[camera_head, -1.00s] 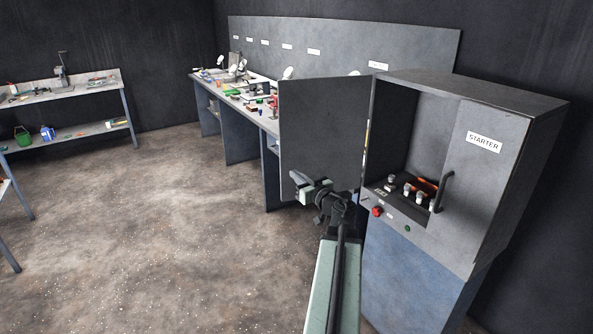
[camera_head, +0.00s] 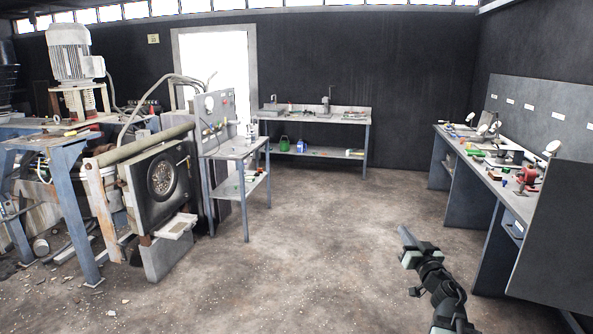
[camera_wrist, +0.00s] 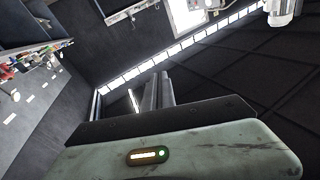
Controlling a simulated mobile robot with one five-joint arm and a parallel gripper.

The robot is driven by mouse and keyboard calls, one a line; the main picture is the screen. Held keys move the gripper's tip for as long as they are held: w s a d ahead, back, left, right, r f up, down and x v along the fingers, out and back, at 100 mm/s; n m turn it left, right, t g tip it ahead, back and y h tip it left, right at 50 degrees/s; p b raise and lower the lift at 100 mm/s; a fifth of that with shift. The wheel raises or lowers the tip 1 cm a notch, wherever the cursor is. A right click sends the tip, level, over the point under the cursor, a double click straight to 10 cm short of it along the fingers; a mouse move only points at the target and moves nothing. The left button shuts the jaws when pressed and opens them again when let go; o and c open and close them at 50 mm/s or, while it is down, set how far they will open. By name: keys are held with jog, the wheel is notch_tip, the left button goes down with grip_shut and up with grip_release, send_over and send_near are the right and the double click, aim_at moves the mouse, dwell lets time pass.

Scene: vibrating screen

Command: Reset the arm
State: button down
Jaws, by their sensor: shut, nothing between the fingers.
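My arm is in the lower right of the head view, with my gripper (camera_head: 406,238) at its upper left end, over the bare floor. The fingers also show in the wrist view (camera_wrist: 157,90), close together with nothing between them. My gripper is shut and empty. It touches nothing that I can see.
The workbench with lamps (camera_head: 494,170) runs along the right, with a grey panel (camera_head: 558,240) at its near end. A back bench (camera_head: 318,115), a small table (camera_head: 240,150) and the vibrating screen machine (camera_head: 155,180) stand further left. The middle floor is clear.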

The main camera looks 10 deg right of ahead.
jog(key=w+a+f+m+g+h, duration=0.15)
jog(key=w+a+m+h, duration=0.3)
jog(key=a, duration=0.55)
jog(key=a+f+g, duration=0.5)
jog(key=a+f, duration=0.1)
jog(key=f, duration=0.5)
jog(key=s+a+f+n+g+y, duration=0.1)
jog(key=s+a+f+n+g, duration=0.1)
jog(key=s, duration=0.5)
jog(key=s+a+f+n+g+y, duration=0.1)
jog(key=s+a+f+n+g, duration=0.1)
jog(key=s+a+f+g, duration=0.2)
jog(key=s+a+f+n+g+y, duration=0.2)
jog(key=s+a+f+g, duration=0.1)
jog(key=s+f+g, duration=0.4)
jog(key=s+f, duration=0.1)
jog(key=s, duration=0.2)
jog(key=shift+s+f, duration=0.2)
jog(key=shift+s, duration=0.2)
jog(key=shift+a, duration=0.1)
